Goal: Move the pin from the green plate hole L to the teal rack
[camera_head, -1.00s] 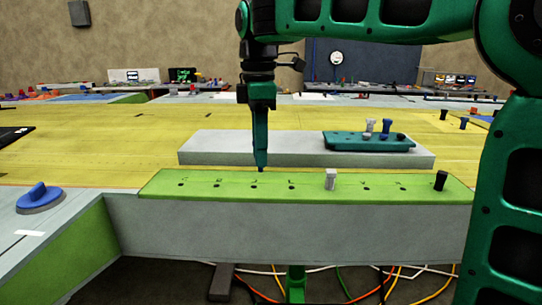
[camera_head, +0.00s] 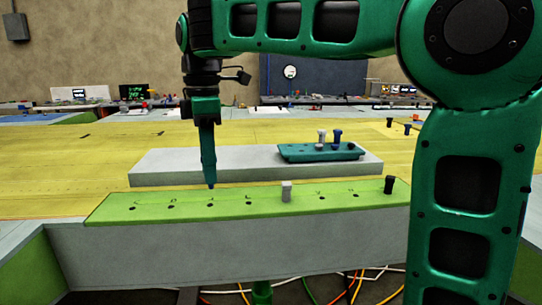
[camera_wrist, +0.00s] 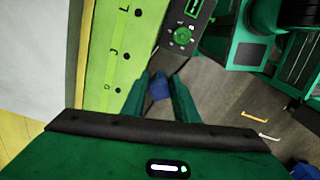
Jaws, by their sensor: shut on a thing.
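My gripper (camera_head: 210,186) points down just above or behind the green plate (camera_head: 110,212), near hole J. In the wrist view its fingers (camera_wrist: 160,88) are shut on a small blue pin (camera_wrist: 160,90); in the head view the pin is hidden. Hole L (camera_wrist: 137,12) is empty, with its letter beside it. A light grey pin (camera_head: 286,190) and a black pin (camera_head: 389,184) stand in other holes of the plate.
The rack sits on a long grey block (camera_head: 200,170) behind the green plate, on a yellow table (camera_head: 60,160). Free table surface lies left of the block. Two dark pins (camera_head: 407,129) stand far back right. Cables hang below the plate.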

